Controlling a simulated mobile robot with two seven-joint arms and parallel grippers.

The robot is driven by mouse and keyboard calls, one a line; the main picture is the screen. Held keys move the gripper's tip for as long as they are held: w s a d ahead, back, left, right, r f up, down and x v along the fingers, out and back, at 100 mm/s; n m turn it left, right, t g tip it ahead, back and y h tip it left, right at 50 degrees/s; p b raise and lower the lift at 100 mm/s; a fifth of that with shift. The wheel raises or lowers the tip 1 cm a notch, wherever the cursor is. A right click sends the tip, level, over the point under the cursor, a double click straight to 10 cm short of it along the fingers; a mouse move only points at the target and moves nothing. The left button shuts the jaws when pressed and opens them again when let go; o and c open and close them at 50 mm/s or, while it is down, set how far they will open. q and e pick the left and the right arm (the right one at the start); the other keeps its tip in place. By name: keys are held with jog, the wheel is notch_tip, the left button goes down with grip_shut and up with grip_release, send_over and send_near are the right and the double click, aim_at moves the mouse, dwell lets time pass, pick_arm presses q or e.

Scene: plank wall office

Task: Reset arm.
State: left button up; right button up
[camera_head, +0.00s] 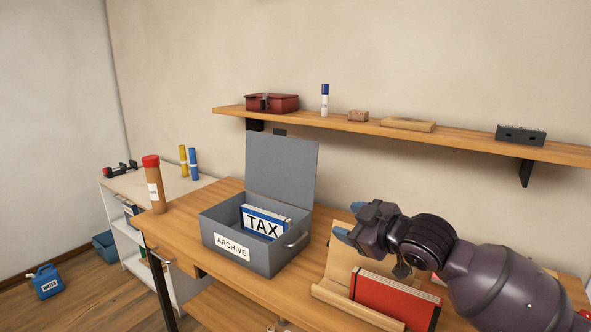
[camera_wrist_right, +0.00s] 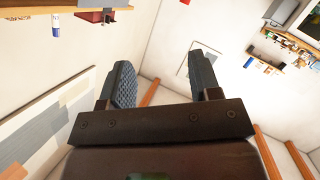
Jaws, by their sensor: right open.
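My right gripper (camera_head: 350,222) comes in from the right and hangs in the air above the desk, over a wooden stand. In the right wrist view its two fingers (camera_wrist_right: 160,85) are spread apart with nothing between them. To its left, a grey archive box (camera_head: 222,227) stands on the desk with its lid (camera_head: 281,170) raised. A blue and white TAX binder (camera_head: 262,224) sits inside the box. My left gripper is in neither view.
The wooden stand (camera_head: 337,294) holds a red book (camera_head: 390,300) below my right arm. A brown tube with a red cap (camera_head: 155,185) stands at the desk's left end. A wall shelf (camera_head: 450,141) carries a red box (camera_head: 272,103), a marker (camera_head: 325,101) and other small things.

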jog(key=s+d+f+m+t+h, duration=0.1)
jog(key=s+d+f+m+h, duration=0.15)
jog(key=s+d+f, duration=0.4)
jog(key=s+d+f+m+t+h, duration=0.1)
jog(key=s+f+m, duration=0.2)
jog(key=f, duration=0.7)
jog(key=s+d+f+m+t+h, duration=0.1)
jog(key=s+d+f+m+h, duration=0.15)
jog(key=s+d+f, duration=0.4)
jog(key=s+d+f+m+g+h, duration=0.2)
jog(key=s+f+m+g, duration=0.2)
jog(key=s+f, duration=1.1)
jog(key=s, duration=0.3)
jog(key=shift+d+f+h, duration=0.15)
jog(key=shift+d+h, duration=0.05)
jog(key=shift+h, duration=0.2)
jog(key=shift+w, duration=0.1)
